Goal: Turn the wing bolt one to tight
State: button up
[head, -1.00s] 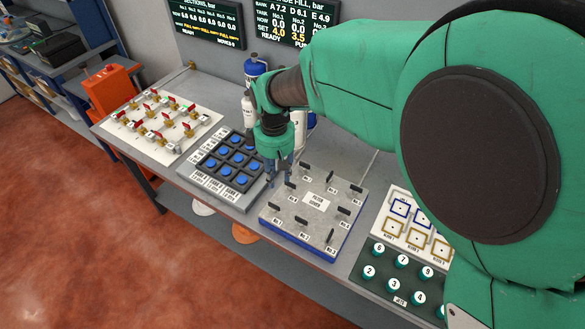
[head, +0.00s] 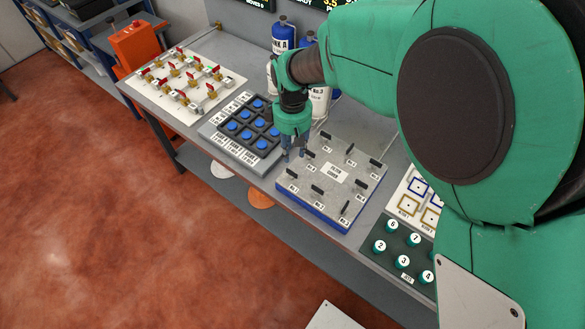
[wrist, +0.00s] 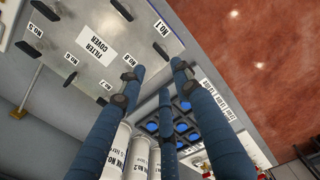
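The filter cover (head: 366,186) is a grey plate on a blue base, with several black wing bolts. Wing bolt one is most likely the fin (head: 293,170) near the cover's front-left corner. My gripper (head: 293,155) points down just behind this bolt, over the cover's left edge. Its blue fingers (wrist: 160,76) are spread apart with nothing between them. I cannot tell whether a finger touches the bolt.
Other wing bolts (head: 317,189) stand close by on the cover. A blue-button panel (head: 236,146) is left of it, and a board of red-handled valves (head: 212,80) lies farther left. Bottles (head: 283,38) stand behind. Numbered green knobs (head: 403,262) are at the right.

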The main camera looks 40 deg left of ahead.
aim_at(292, 175)
notch_tip(292, 175, down, 10)
jog(key=shift+f+b, duration=0.25)
jog(key=shift+b, duration=0.2)
jog(key=shift+c, duration=0.5)
grip_shut()
